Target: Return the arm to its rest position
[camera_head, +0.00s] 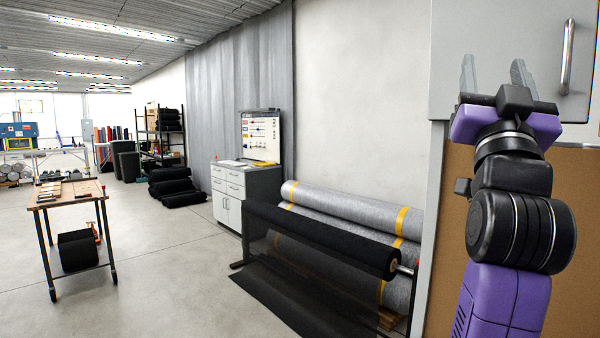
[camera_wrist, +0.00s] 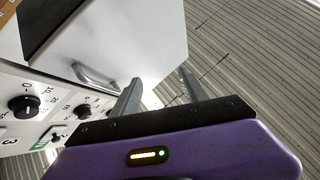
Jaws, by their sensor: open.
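My gripper (camera_head: 495,75) is raised at the right of the head view, with its two grey fingers pointing up in front of a grey cabinet door. The fingers are apart with nothing between them. In the wrist view my gripper (camera_wrist: 160,90) points toward the ribbed ceiling (camera_wrist: 255,60), and its fingers stand clear of each other. My purple and black arm is bent upright below it.
A cabinet door with a metal handle (camera_head: 567,57) is close behind my gripper; the handle (camera_wrist: 95,76) and a panel with black knobs (camera_wrist: 25,107) show in the wrist view. Grey rolls (camera_head: 350,212) lie left of my arm. Open floor (camera_head: 160,260) lies further left.

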